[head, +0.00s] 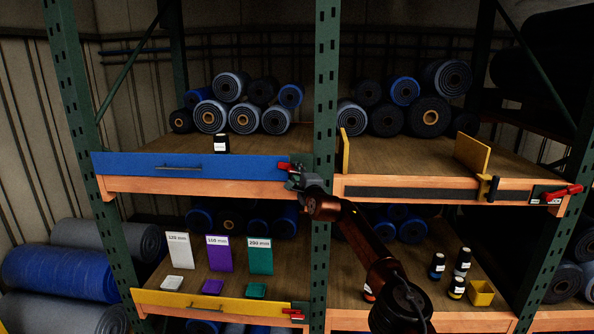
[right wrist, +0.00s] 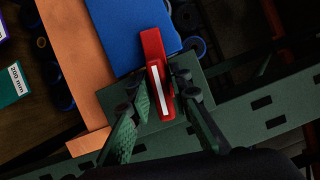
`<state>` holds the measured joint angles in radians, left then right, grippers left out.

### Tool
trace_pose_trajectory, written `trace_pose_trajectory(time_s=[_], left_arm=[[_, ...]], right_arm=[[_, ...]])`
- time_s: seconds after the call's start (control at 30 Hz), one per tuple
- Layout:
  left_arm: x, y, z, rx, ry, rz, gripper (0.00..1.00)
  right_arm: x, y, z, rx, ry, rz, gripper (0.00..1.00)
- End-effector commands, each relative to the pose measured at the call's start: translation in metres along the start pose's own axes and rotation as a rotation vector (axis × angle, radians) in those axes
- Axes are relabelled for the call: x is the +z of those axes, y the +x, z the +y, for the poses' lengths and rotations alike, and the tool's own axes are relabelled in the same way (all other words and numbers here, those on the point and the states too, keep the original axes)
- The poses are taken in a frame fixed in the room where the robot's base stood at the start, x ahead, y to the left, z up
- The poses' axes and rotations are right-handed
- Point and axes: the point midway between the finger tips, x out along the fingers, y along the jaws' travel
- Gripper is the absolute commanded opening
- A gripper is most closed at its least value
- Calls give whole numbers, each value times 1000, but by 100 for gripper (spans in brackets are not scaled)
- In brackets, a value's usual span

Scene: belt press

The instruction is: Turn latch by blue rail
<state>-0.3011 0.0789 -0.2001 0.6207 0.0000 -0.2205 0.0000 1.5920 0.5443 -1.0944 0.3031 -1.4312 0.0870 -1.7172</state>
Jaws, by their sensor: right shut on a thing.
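The blue rail (head: 225,165) runs along the front of the upper left shelf, and its end also shows in the right wrist view (right wrist: 130,30). A red latch (head: 285,166) with a white stripe sits at the rail's right end, by the green upright; in the right wrist view the latch (right wrist: 154,50) points up and slightly left. My right gripper (head: 293,171) is at the latch. In the right wrist view its fingers (right wrist: 160,92) stand on both sides of the red handle and are shut on it. My left gripper is not in view.
A green upright (head: 324,100) stands just right of the latch. Another red latch (head: 562,193) is at the far right, and a third (head: 293,313) is by the yellow rail (head: 210,303) below. Rolled belts (head: 243,118) lie on the upper shelves.

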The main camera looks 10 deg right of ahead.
Motion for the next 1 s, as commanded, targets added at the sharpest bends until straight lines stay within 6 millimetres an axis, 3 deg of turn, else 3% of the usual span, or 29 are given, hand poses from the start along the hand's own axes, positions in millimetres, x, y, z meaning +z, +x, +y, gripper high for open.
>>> trace_pose_trajectory(time_s=[0.3,0.87,0.9,1.0], left_arm=[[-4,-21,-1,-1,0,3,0],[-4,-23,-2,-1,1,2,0],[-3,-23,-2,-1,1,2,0],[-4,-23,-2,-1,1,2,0]], right_arm=[[4,0,4,60,-131,-5,0],[4,0,6,71,-163,-6,0],[5,0,6,71,-163,-6,20],[4,0,5,70,-162,-6,27]])
